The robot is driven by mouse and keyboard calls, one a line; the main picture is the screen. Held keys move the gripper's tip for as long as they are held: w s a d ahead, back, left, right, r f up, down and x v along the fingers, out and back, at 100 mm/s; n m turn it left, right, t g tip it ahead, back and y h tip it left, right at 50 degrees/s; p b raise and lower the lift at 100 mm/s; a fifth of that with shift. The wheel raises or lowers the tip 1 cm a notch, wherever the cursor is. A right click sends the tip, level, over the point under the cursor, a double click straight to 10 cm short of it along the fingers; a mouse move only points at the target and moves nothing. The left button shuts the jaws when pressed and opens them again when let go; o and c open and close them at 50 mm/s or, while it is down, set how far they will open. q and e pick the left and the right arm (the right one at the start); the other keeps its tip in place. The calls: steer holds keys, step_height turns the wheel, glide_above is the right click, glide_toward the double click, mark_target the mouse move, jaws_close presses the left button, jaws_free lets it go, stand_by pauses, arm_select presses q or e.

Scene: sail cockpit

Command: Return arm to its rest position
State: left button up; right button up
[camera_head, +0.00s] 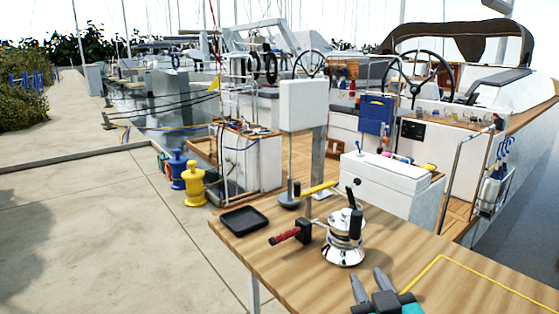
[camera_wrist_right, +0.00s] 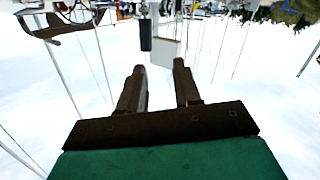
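My right gripper (camera_head: 368,280) is at the bottom of the head view, over the near part of the wooden table (camera_head: 300,270). Its two fingers stand apart with nothing between them. The wrist view also shows the spread, empty fingers (camera_wrist_right: 159,70) against bright sky. A shiny chrome winch (camera_head: 343,252) stands upright on the table just beyond the gripper, apart from it. My left gripper is in neither view.
A red-handled tool (camera_head: 286,236) lies left of the winch. A black tray (camera_head: 244,219) sits at the table's left corner. A yellow line (camera_head: 490,288) marks the table's right part, which is clear. Yellow (camera_head: 194,186) and blue bollards stand on the dock.

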steer(key=s+d+f+g, duration=0.1)
steer(key=s+f+g, duration=0.1)
steer(key=s+f, duration=0.1)
steer(key=s+d+f+m+g+h, duration=0.1)
steer(key=s+d+f+g, duration=0.1)
steer(key=s+f, duration=0.2)
steer(key=s+d+f+g+h, duration=0.1)
steer(key=s+d+f+g, duration=0.1)
steer(key=s+f+g, duration=0.1)
steer(key=shift+s+f+m, duration=0.15)
steer(key=shift+f+m, duration=0.25)
steer(key=shift+f, duration=0.05)
steer(key=s+f+n+g+y, duration=0.1)
steer(key=s+f+g, duration=0.2)
steer(key=s, duration=0.4)
steer(key=s+f+g, duration=0.3)
steer(key=s+g, duration=0.1)
steer(key=s, duration=0.3)
steer(key=w+a+f+t+y, duration=0.2)
steer(key=w+f+t, duration=0.5)
steer(key=f, duration=0.1)
steer(key=shift+w+a+n+t, duration=0.3)
steer(key=shift+w, duration=0.1)
steer(key=shift+d, duration=0.1)
